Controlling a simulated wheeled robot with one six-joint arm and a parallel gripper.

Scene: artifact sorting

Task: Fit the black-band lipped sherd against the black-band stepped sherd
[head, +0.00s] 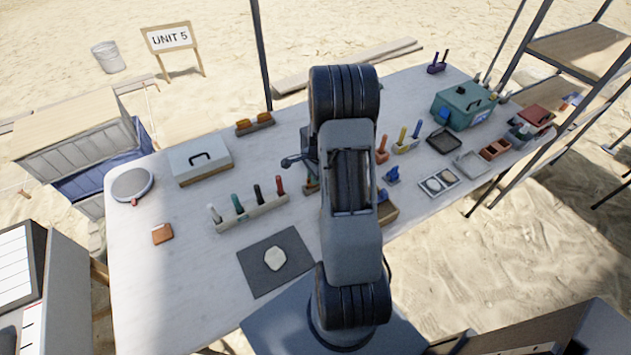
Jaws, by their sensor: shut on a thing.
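A pale, rounded flat piece (275,259) lies on a dark grey mat (258,284) at the front of the table, just left of my arm. It may be one of the sherds, but no black band, step or lip can be made out on it. I cannot pick out the black-band lipped sherd. My own raised arm fills the middle of the head view and hides the table behind it. My gripper is not visible, nor is anything in it.
A rack of several coloured tools (250,213) stands behind the mat. A grey case (200,160), a round dish (132,184) and a small brown piece (162,234) are on the left. A green box (463,105) and trays (443,140) are on the right. The front left tabletop is clear.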

